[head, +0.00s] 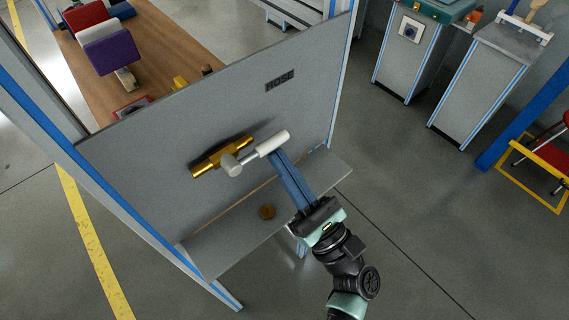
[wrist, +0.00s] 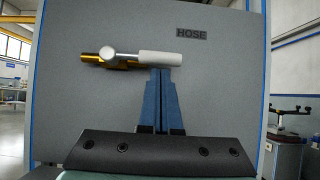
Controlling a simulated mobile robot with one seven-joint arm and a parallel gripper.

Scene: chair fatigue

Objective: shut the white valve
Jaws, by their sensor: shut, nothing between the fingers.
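The white valve handle (head: 272,143) is a lever with a thick white grip, a thin stem and a round white hub (head: 231,164). It sits on a brass pipe body (head: 208,166) fixed to a grey panel. In the wrist view the white grip (wrist: 161,58) points right from the hub, about in line with the brass body (wrist: 93,59). My gripper (head: 276,155) has long blue fingers pressed together, with nothing between them. The fingertips are just below the white grip, at or very near its underside; I cannot tell whether they touch it. They also show in the wrist view (wrist: 160,70).
The grey panel (head: 140,165) carries a HOSE label (head: 280,79) and a shelf (head: 225,248) below. A wooden table (head: 145,45) with coloured items stands behind. Grey cabinets (head: 478,85) stand to the right; open floor lies between.

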